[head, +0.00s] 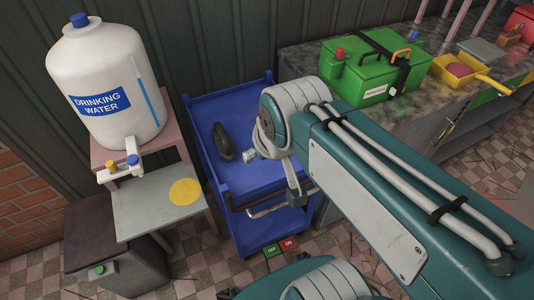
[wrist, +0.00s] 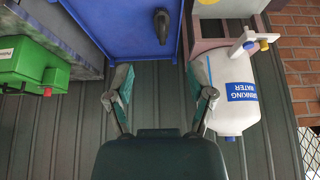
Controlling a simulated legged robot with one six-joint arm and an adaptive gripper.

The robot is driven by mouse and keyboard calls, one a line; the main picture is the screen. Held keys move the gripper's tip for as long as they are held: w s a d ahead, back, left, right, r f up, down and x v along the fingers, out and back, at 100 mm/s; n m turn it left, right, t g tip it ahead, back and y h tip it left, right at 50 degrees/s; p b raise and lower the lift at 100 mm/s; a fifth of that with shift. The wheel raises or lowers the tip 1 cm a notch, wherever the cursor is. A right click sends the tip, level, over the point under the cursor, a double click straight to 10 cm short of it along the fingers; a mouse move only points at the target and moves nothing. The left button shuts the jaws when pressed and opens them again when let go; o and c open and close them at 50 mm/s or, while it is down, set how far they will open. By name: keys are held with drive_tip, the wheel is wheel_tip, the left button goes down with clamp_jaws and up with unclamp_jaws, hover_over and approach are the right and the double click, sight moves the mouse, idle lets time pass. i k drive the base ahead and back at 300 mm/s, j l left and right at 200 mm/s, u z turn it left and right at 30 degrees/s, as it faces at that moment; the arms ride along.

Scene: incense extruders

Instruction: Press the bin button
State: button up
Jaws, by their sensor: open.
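The bin (head: 85,235) looks like the dark box with a brown-grey top at the lower left of the head view. A small green button (head: 98,269) sits on its front face. The bin does not show in the wrist view. My gripper (wrist: 158,85) shows in the wrist view with its two fingers spread wide and nothing between them. It is apart from the bin. In the head view my arm reaches over the blue trolley, and the fingers cannot be made out there.
A white drinking water tank (head: 105,85) stands on a pinkish stand beside a grey shelf (head: 150,205) above the bin. A blue trolley (head: 235,115) holds a dark object (head: 222,143). A green box (head: 375,70) stands on the bench at right. Checkered floor is clear before the bin.

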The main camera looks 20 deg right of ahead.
sight(99, 270)
drive_tip(key=u, duration=1.4)
